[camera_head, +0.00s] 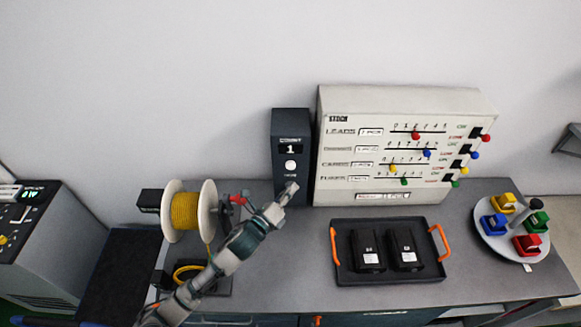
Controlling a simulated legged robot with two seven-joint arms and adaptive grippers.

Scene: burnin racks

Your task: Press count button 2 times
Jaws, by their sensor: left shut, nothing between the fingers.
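The counter box (291,128) is a dark upright unit at the back of the bench. Its small display (291,149) reads 1. Below the display is a round white count button (291,165). My left gripper (291,188) reaches in from the lower left, shut and empty. Its tip is just below the button in the picture and covers the lower front of the box. I cannot tell whether it touches the box; the button is uncovered. My right gripper is not in view.
A cream panel (408,100) with coloured sliders stands right of the counter box. A black tray (345,270) with orange handles holds two black boxes. A yellow wire spool (186,210) stands left, near my arm. A round plate (490,238) with coloured blocks is at right.

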